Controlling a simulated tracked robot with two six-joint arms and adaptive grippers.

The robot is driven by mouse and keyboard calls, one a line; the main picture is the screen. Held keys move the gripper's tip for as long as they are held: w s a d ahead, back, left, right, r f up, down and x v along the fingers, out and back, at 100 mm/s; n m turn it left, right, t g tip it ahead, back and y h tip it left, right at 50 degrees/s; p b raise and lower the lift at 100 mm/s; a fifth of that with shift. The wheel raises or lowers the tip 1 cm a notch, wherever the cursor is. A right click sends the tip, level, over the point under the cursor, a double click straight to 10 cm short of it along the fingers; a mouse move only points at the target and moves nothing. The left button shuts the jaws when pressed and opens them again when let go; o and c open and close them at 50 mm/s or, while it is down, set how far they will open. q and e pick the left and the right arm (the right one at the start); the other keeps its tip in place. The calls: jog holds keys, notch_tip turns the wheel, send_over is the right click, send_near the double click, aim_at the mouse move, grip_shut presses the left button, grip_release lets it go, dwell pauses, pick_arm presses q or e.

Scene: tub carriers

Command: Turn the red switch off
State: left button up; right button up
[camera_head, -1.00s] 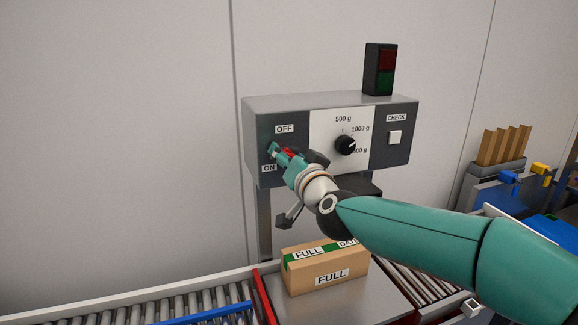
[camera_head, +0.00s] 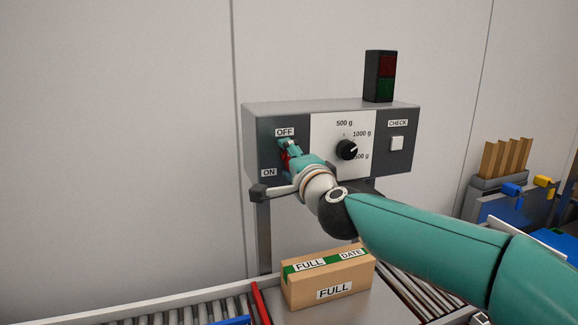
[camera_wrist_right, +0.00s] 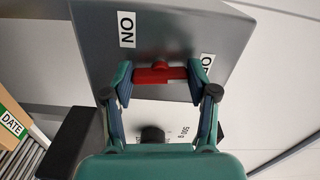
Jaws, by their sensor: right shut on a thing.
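The red switch (camera_head: 285,160) is on the left part of the grey control box (camera_head: 401,170), between the OFF label (camera_head: 285,132) and the ON label (camera_head: 269,173). My right gripper (camera_head: 289,149) covers much of it in the head view, with its fingertips just below the OFF label. In the right wrist view the red switch (camera_wrist_right: 153,75) spans the gap between the two fingers, and they are shut on it. My left gripper is not in view.
A black dial (camera_head: 347,150) and a CHECK button (camera_head: 397,143) are right of the switch. A signal lamp (camera_head: 380,76) stands on the box. A cardboard box (camera_head: 329,286) marked FULL sits below, by the roller conveyor (camera_head: 185,312).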

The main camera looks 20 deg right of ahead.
jog(key=shift+f+m, duration=0.2)
jog(key=shift+m, duration=0.6)
jog(key=o, duration=1.2)
jog(key=shift+d, duration=0.15)
jog(key=shift+c, duration=0.2)
jog(key=shift+r, duration=0.1)
jog(key=s, duration=1.2)
jog(key=shift+d, duration=0.1)
